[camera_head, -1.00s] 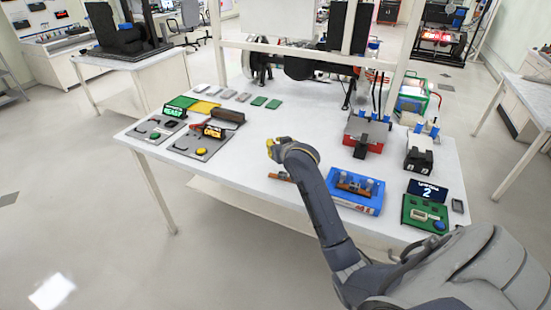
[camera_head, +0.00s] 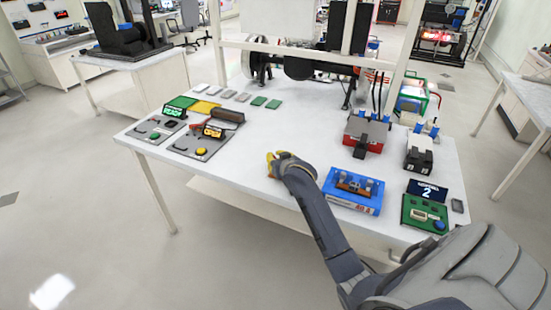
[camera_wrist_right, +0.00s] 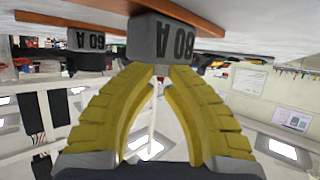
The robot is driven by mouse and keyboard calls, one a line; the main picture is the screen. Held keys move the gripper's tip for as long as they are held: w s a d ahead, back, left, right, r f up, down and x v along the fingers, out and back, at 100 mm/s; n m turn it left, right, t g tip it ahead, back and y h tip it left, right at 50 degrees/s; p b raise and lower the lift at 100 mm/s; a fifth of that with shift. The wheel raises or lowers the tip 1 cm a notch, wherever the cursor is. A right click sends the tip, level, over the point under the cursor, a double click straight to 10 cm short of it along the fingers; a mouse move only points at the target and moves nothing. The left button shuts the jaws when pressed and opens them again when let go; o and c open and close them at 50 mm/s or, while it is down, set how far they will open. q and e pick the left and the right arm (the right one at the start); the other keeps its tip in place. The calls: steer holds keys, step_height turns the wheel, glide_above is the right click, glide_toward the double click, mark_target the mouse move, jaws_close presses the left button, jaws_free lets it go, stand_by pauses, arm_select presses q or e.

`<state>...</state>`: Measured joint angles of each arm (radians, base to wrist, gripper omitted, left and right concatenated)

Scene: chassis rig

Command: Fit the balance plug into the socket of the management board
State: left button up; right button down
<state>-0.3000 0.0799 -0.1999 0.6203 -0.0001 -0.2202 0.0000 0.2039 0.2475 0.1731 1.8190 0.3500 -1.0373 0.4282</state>
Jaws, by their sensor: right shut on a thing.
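My right gripper (camera_head: 271,160) is low near the table's front middle. In the right wrist view its yellow fingers (camera_wrist_right: 160,72) are shut on a grey block (camera_wrist_right: 160,40) with upside-down lettering that looks like 80 A. An orange-brown bar (camera_wrist_right: 200,20) shows behind the block; I cannot tell whether they are joined. A similar grey block (camera_wrist_right: 88,40) sits farther along. A green board (camera_head: 412,221) with a pale connector-like piece (camera_head: 418,214) and a blue button is at the right; I cannot tell if it is the management board. I cannot make out the balance plug. My left gripper is out of view.
A blue tray (camera_head: 350,204) with a brown bar and grey cylinders stands right of my gripper. Red (camera_head: 376,141) and black (camera_head: 419,160) units are behind it. Grey panels (camera_head: 199,150) with cables and buttons lie left. The table's middle is clear.

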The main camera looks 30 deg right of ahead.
steer(key=shift+f, duration=0.35)
steer(key=shift+s+a+f, duration=0.1)
steer(key=shift+s+f, duration=0.1)
steer(key=shift+f, duration=0.2)
steer(key=c, duration=1.5)
jaws_free()
steer(key=shift+a+f, duration=0.1)
steer(key=shift+f, duration=0.05)
steer(key=shift+o, duration=0.2)
steer(key=shift+w+r, duration=0.15)
steer(key=shift+r, duration=0.3)
steer(key=v, duration=1.1)
steer(key=shift+r, duration=0.35)
steer(key=shift+o, duration=0.7)
steer(key=shift+s+r, duration=0.25)
steer(key=shift+s, duration=0.15)
